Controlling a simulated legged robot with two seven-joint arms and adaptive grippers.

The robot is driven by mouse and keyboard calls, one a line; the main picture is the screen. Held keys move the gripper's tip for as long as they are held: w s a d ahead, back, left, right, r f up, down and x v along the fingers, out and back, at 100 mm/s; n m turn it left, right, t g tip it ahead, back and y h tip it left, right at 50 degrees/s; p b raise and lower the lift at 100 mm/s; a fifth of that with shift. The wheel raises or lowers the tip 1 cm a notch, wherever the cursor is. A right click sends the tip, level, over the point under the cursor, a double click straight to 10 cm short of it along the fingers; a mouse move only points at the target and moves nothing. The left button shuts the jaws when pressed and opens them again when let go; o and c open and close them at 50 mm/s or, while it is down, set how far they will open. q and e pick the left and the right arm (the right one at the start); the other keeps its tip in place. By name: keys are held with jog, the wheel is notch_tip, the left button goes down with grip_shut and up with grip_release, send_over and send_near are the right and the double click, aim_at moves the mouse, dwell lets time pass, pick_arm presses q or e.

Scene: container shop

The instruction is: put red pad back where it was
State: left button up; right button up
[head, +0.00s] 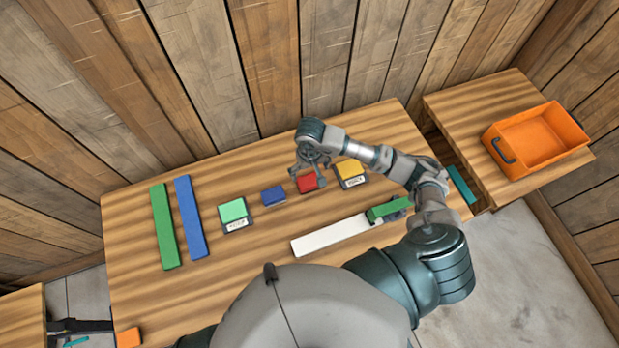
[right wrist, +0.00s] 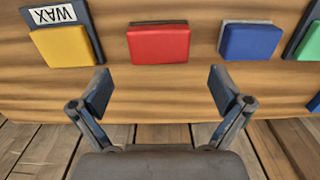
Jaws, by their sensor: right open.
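The red pad (head: 307,183) lies on the wooden table between the blue pad (head: 273,195) and the yellow pad (head: 349,170). A dark edge shows behind the red pad (right wrist: 159,44) in the right wrist view; I cannot tell how squarely it sits on what is under it. My right gripper (head: 312,163) is open and empty, close to the red pad at its far side. In the right wrist view its fingers (right wrist: 160,90) are spread wide, with the red pad beyond the tips and between them. My left gripper is not in view.
A green pad (head: 233,210) stands left of the blue one. Long green (head: 165,226) and blue (head: 190,217) strips lie at left. A white strip (head: 325,236) and a green block (head: 389,208) lie nearer me. An orange crate (head: 537,142) stands on the right table.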

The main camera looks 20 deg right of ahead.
aim_at(310, 181)
jog(key=shift+r, duration=2)
